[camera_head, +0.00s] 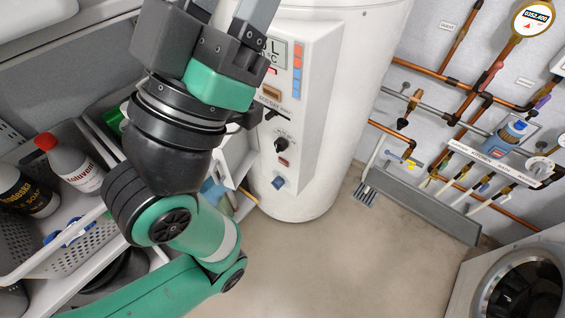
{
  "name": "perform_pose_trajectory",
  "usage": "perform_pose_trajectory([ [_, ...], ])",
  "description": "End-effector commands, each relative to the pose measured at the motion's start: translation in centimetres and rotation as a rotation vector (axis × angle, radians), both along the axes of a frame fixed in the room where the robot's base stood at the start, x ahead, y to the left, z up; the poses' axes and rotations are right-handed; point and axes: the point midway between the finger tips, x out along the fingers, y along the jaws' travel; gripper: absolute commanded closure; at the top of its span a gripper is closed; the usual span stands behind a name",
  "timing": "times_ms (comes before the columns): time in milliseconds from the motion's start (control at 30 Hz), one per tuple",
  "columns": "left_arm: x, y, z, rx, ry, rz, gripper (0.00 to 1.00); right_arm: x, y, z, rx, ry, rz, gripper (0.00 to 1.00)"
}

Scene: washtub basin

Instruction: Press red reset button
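A white control panel (297,110) is on the front of the white cylindrical heater (345,100) at top centre. It carries a display (276,52), an orange rocker switch (271,93), a black knob (281,145), a small dark-red rectangular piece (284,162) and a blue knob (278,182). I cannot read which part is the reset button. My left gripper (228,14) is in front of the panel's upper left and hides part of it. Its fingertips run out of the top edge, so its opening is unclear. My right gripper is not in view.
A white basket (85,240) with a red-capped bottle (72,163) and a dark bottle (25,192) is at left. Copper pipes (440,75) and valves cover the right wall. A front-loading machine (515,280) is at lower right. The floor (345,270) in the middle is clear.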

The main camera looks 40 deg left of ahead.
Motion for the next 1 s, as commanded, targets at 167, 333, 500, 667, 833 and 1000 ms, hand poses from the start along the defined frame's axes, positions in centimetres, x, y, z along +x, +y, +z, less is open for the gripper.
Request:
perform_pose_trajectory([
  [167, 0.01, 0.0, -0.01, 0.0, 0.0, 0.0, 0.85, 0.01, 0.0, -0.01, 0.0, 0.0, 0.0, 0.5],
  [333, 0.01, 0.0, -0.01, 0.0, 0.0, 0.0, 1.0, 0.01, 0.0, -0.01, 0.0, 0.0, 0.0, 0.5],
  [500, 0.01, 0.0, -0.01, 0.0, 0.0, 0.0, 1.0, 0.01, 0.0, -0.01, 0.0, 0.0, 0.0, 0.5],
  [667, 0.0, 0.0, 0.0, 0.0, 0.0, 0.0, 1.0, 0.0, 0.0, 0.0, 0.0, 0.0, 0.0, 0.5],
  [833, 0.0, 0.0, 0.0, 0.0, 0.0, 0.0, 1.0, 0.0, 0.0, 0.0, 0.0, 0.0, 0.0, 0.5],
  [1000, 0.0, 0.0, 0.0, 0.0, 0.0, 0.0, 1.0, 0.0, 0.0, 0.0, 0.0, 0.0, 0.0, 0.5],
])
